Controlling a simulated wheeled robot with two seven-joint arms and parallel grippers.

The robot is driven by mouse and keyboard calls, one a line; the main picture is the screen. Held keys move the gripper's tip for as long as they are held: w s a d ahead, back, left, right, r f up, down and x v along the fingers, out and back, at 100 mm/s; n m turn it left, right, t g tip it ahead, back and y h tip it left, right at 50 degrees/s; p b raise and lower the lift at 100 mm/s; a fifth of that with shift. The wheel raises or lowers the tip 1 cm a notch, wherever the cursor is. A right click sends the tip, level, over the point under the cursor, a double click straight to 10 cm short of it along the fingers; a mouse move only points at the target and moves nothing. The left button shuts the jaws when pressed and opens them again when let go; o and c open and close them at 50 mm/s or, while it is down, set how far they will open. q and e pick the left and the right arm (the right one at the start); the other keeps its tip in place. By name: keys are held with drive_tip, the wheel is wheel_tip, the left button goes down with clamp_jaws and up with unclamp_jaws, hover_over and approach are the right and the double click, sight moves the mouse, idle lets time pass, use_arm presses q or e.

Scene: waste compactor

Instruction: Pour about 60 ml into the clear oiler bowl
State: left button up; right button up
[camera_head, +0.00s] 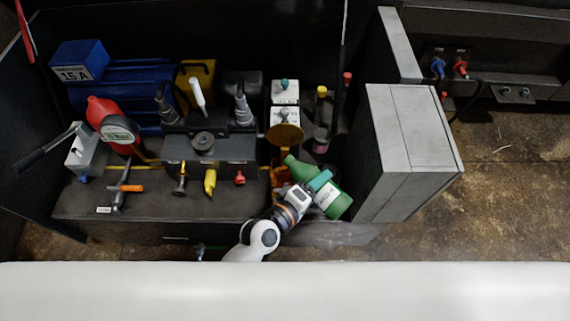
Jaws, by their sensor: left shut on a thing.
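My left gripper (320,181) is shut on a green bottle (339,207) with a white label, right of the middle of the view. The bottle is tilted, with its narrow neck pointing up and left and its base low on the right. The neck end lies just below a round amber disc (284,134) in front of a white unit. I cannot tell whether liquid is leaving the bottle. A clear, pinkish bowl-like part (320,139) shows below a yellow cap, above the bottle; I cannot tell for sure that it is the oiler bowl. My right gripper is not in view.
The floor at right is mostly clear.

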use_arm(q)
drive_tip(key=shift+d+f+m, duration=0.1)
drive_tip(key=shift+m, duration=0.3)
drive_tip(key=shift+f+m+t+y+b, duration=0.2)
drive_tip(key=shift+m+t+y+b, duration=0.15)
drive_tip(key=shift+m+b, duration=0.45)
drive_tip(key=shift+w+r+m+p, duration=0.1)
drive_tip(key=shift+r+m+p, duration=0.25)
drive_tip(key=shift+p, duration=0.2)
drive_tip(key=shift+a+t, duration=0.2)
drive_tip(key=shift+t, duration=0.05)
drive_tip(key=shift+w+a+f+m+y, duration=0.15)
drive_tip(key=shift+w+f+m+y, duration=0.15)
drive_tip(key=shift+m, duration=0.25)
